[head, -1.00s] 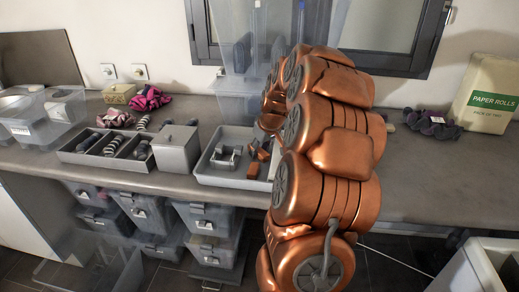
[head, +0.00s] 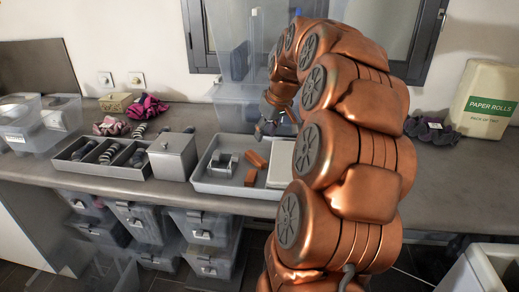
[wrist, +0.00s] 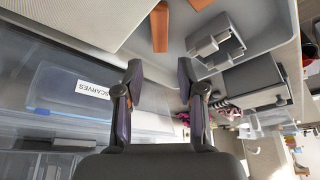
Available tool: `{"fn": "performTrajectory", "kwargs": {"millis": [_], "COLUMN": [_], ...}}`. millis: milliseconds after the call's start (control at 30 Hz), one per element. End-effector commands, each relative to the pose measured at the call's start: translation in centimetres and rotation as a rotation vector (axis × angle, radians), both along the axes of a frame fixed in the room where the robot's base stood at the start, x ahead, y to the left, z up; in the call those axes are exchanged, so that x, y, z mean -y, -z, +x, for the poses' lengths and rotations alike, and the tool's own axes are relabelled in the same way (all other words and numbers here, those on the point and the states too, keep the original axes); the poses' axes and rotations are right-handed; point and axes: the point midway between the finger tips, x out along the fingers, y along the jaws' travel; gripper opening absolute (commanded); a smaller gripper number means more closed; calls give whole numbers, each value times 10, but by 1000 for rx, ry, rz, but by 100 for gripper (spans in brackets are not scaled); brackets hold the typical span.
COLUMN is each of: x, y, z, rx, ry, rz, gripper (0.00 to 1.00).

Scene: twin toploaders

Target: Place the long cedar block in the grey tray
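The grey tray (head: 216,185) stands on the counter in the head view; its wall also shows in the wrist view (wrist: 262,45). Two reddish cedar blocks lie apart on its floor. The longer block (head: 257,160) is beside the pale box and shows whole in the wrist view (wrist: 160,28). The shorter block (head: 250,178) is nearer the front rim and is cut off by the wrist view's top edge (wrist: 200,3). My gripper (head: 264,130) is above the tray's back side. In the wrist view its fingers (wrist: 160,92) are apart with nothing between them.
A grey metal fixture (head: 223,163) and a pale flat-topped box (head: 280,165) flank the blocks. Clear bins stand behind, one labelled SCARVES (wrist: 75,90). To the left are a lidded grey box (head: 173,158) and a compartment tray (head: 110,168). Right of my arm the counter is mostly clear.

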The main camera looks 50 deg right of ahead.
Motion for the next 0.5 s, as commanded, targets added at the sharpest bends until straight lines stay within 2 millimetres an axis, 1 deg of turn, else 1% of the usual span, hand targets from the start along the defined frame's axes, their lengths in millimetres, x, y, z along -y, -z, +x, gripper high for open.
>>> {"fn": "performTrajectory", "kwargs": {"millis": [167,267,367,400,467,500], "x": [0,-9,-42,-63,-97,-123], "y": [-2,-2,0,3,9,13], "z": [-1,1,5,5,4,1], "rx": [1,-4,-23,-38,-68,-90], "ry": [0,-10,-41,-60,-90,-109], "rz": [0,4,19,29,46,56], "gripper": [39,39,39,39,39,39]}}
